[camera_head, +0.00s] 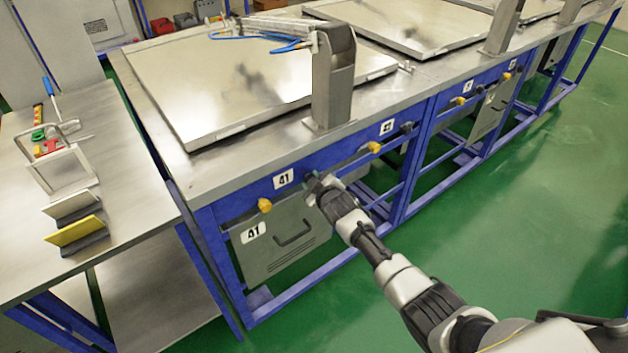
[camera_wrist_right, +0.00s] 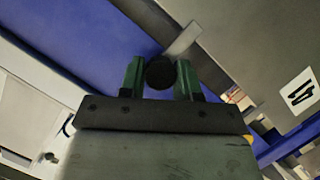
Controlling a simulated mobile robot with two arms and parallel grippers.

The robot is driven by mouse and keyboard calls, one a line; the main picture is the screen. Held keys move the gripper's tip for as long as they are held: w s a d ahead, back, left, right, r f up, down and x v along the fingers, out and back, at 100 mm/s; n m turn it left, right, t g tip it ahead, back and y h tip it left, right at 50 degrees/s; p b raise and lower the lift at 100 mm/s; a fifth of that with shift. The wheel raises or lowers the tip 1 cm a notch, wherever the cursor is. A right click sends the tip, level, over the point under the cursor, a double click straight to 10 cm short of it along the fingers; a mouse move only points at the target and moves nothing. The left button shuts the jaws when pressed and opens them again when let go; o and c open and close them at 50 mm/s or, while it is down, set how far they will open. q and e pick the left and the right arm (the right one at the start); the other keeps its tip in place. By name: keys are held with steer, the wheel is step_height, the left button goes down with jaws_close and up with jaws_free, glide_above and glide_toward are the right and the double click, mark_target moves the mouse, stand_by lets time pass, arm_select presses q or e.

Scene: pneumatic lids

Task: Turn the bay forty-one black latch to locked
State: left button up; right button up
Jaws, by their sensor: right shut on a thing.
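The bay forty-one label (camera_head: 283,178) is on the blue front rail of the near bench. My right gripper (camera_head: 314,184) is at the rail just right of that label and mostly hides the latch there. In the right wrist view, the black latch (camera_wrist_right: 160,73) shows as a round dark end between the two green fingers of my right gripper (camera_wrist_right: 160,80), which is shut on it. Which way the latch is turned cannot be told. My left gripper is not in view.
A yellow knob (camera_head: 264,205) is left of the label, and another yellow knob (camera_head: 374,148) is farther right on the rail. A grey cabinet (camera_head: 283,240) marked 41 hangs below. A side table (camera_head: 120,200) with racks stands left. Green floor on the right is clear.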

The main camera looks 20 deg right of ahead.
steer(key=shift+f, duration=0.1)
steer(key=o, duration=0.9)
steer(key=shift+o, duration=0.2)
steer(key=shift+s, duration=0.1)
steer(key=p+v, duration=0.1)
steer(key=v, duration=0.9)
steer(key=shift+s, duration=0.3)
